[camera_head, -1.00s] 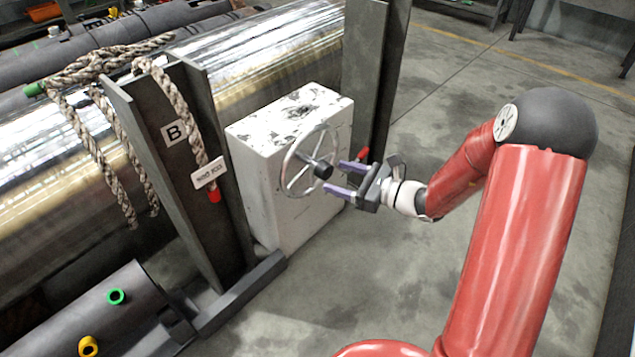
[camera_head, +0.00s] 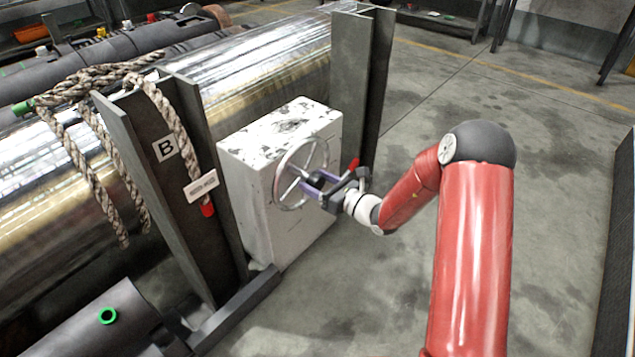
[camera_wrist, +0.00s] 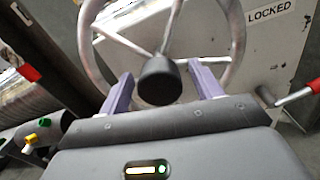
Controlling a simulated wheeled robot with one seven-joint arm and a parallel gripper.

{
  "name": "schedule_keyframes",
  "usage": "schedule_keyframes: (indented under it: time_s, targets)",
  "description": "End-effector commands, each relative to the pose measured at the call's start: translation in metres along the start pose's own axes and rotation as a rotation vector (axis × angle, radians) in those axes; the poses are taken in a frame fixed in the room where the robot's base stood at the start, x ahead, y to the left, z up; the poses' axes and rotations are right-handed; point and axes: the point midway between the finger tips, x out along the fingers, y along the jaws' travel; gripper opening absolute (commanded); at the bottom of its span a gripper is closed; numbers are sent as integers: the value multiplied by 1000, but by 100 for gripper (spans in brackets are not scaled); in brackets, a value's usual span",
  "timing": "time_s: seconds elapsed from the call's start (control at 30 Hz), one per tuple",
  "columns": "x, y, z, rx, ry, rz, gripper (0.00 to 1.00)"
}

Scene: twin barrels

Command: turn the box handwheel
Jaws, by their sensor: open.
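The handwheel (camera_head: 281,186) is a grey metal ring with spokes and a dark hub knob, on the front face of a white, scuffed box (camera_head: 262,200). The wheel also shows in the wrist view (camera_wrist: 241,40), its dark knob (camera_wrist: 158,80) facing the camera. My gripper (camera_head: 312,187) is at the wheel's centre, its purple fingers apart on either side of the knob. In the wrist view the fingers (camera_wrist: 160,88) stand to the left and right of the knob, with gaps. I cannot tell whether the fingertips touch the spokes.
A dark post marked B (camera_head: 165,180) with a hanging rope (camera_head: 170,110) and tag (camera_head: 200,186) stands left of the box. Another post (camera_head: 355,90) stands behind it. A red-tipped lever (camera_wrist: 297,92) and LOCKED label (camera_wrist: 269,13) are at the right.

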Motion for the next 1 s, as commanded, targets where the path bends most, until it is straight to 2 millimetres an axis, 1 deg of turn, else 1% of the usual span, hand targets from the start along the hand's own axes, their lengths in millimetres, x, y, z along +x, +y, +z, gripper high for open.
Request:
schedule_keyframes:
  time_s: [0.17,0.2,0.67,0.87,1.0]
  targets:
    - [0,0,0,0,0,0,65]
    - [0,0,0,0,0,0,62]
    - [0,0,0,0,0,0,2]
    - [2,-4,1,13,-2,0,2]
    - [9,-13,4,55,-3,-2,2]
